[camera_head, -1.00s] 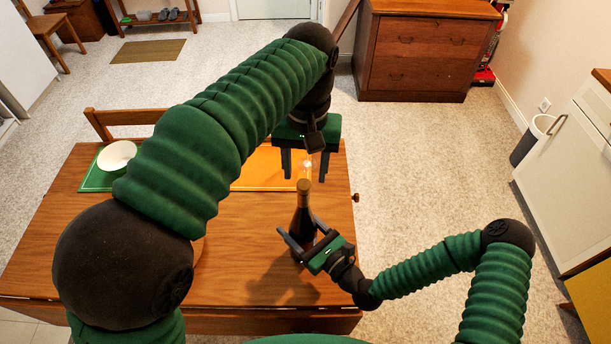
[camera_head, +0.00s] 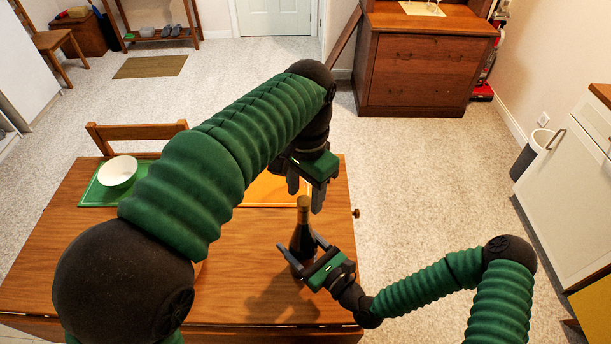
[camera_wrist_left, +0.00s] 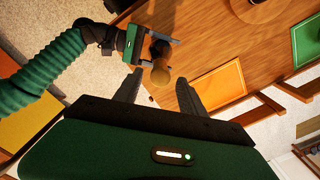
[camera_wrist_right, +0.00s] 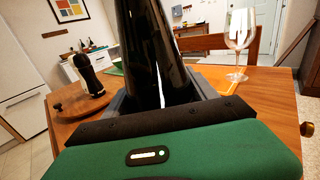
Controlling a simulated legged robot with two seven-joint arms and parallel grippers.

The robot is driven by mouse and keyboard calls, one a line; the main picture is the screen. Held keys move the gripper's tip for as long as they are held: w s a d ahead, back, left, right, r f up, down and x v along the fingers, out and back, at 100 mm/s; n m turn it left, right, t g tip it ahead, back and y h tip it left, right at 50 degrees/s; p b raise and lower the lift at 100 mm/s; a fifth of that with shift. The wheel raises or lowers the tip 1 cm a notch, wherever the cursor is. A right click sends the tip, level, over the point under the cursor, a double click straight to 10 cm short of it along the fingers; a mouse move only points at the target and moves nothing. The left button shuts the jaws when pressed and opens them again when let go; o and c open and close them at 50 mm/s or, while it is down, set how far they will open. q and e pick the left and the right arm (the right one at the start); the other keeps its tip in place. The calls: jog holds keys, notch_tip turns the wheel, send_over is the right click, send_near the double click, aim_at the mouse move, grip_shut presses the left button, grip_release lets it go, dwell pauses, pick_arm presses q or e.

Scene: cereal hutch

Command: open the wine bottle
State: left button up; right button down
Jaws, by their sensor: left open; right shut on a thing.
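The dark wine bottle (camera_head: 301,239) with a tan top (camera_head: 303,202) stands upright near the table's right side. My right gripper (camera_head: 300,243) is shut on its body; the right wrist view shows the bottle (camera_wrist_right: 150,50) between the fingers. My left gripper (camera_head: 305,196) is open and empty, its fingers pointing down close by the bottle top. In the left wrist view, the bottle top (camera_wrist_left: 160,74) shows beyond and between the open fingertips. I cannot tell whether they touch it. In the right wrist view the bottle's neck is out of frame.
A wine glass (camera_wrist_right: 240,35) stands on the table behind the bottle. A dark mill (camera_wrist_right: 88,76) stands on a round wooden board (camera_wrist_right: 72,104). An orange board (camera_head: 262,192) lies behind my left gripper.

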aim_at(305, 200)
pick_arm(q)
jog(key=shift+f, duration=0.7)
grip_shut()
jog(key=shift+o, duration=0.2)
grip_release()
notch_tip(305, 200, up, 8)
jog(key=shift+f, duration=0.15)
jog(key=shift+c, duration=0.2)
notch_tip(305, 200, down, 8)
jog(key=shift+a+r, duration=0.1)
jog(key=shift+r, duration=0.05)
